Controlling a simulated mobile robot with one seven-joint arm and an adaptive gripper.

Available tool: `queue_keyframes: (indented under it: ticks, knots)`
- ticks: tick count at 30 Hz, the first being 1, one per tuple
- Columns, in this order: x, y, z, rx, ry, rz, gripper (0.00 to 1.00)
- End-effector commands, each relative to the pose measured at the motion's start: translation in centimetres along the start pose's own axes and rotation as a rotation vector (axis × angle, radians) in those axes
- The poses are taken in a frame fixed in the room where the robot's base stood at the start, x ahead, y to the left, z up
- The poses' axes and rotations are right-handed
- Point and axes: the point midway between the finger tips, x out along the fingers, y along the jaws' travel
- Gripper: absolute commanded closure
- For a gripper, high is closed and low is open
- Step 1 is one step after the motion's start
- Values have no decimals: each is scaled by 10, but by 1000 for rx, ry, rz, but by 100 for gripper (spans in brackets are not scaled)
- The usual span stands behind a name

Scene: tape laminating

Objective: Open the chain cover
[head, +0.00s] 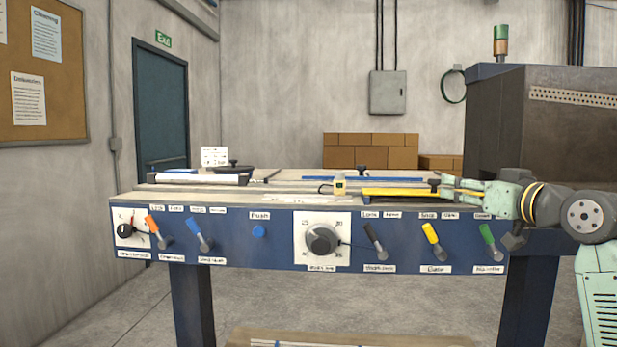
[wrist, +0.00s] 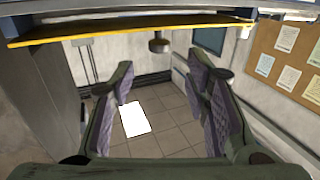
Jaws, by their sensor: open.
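No part is labelled chain cover in readable text. A long yellow strip (head: 395,191) lies along the right part of the machine top and may be that cover; I cannot tell for sure. It looks flat, with a dark knob near its right end. My gripper (head: 452,187) reaches in from the right at that end, its fingers spread with nothing between them. In the wrist view my gripper (wrist: 162,85) is also open and empty. A yellow strip (wrist: 135,34) crosses the top of that view, beyond the fingertips. Contact with it cannot be seen.
The blue front panel (head: 275,252) carries coloured levers, a large dial (head: 322,240) and a blue push button (head: 259,231). A white-and-black bar (head: 195,179) lies at the left. A blue bar (head: 350,179) lies behind. A dark metal housing (head: 540,125) stands at the right.

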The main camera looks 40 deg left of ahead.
Motion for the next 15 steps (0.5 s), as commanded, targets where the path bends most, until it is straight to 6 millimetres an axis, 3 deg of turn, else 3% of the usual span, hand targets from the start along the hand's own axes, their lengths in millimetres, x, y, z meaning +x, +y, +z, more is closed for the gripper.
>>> queue_keyframes:
  ticks: [2, 3, 15]
  knots:
    - [-18, 1, 3, 1, 1, 2, 57]
    - [-16, -4, 2, -1, 4, -5, 57]
    - [31, -66, -6, -56, 134, -34, 57]
